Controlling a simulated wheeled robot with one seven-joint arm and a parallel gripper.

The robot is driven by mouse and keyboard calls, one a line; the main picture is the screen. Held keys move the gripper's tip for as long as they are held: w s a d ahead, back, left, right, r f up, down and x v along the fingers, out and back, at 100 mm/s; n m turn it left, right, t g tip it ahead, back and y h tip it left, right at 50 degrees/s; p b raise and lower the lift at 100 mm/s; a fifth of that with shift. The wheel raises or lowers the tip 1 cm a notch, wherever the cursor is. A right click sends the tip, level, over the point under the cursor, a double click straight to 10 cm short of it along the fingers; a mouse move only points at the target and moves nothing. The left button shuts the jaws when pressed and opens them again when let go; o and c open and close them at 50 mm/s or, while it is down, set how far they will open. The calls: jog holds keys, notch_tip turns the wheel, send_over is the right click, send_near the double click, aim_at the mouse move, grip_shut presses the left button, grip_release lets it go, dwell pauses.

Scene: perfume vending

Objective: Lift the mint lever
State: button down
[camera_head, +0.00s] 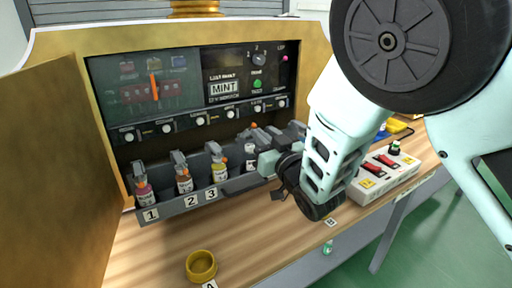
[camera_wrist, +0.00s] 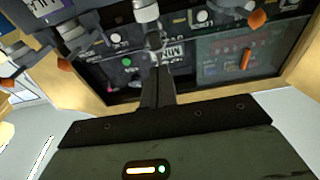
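The MINT label (camera_head: 224,88) is on the dark panel of the machine and also shows in the wrist view (camera_wrist: 172,52). Several bottles with grey lever-like clamps and orange tips stand in the numbered rack (camera_head: 172,212) below it. I cannot tell which lever is the mint one. My gripper (camera_head: 264,164) is at the rack, just right of a white-capped bottle (camera_head: 250,157). In the wrist view its dark fingers (camera_wrist: 157,72) are close together and look shut. A small grey part shows at their tips; I cannot tell if they touch it.
An orange slider (camera_head: 153,87) is on the panel's left window. A yellow cup (camera_head: 201,266) stands on the wooden counter at the front. A white switch box (camera_head: 385,175) with red switches is at the right. The open door (camera_head: 55,170) borders the left.

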jog(key=shift+w+a+r, duration=0.25)
jog(key=shift+w+r, duration=0.1)
jog(key=shift+r, duration=0.35)
dwell(0.4)
jog(key=r+v, duration=0.1)
jog(key=v, duration=0.7)
jog(key=shift+s+d+r+b, duration=0.3)
jog(key=shift+s+r+b, duration=0.1)
jog(key=shift+r, duration=0.05)
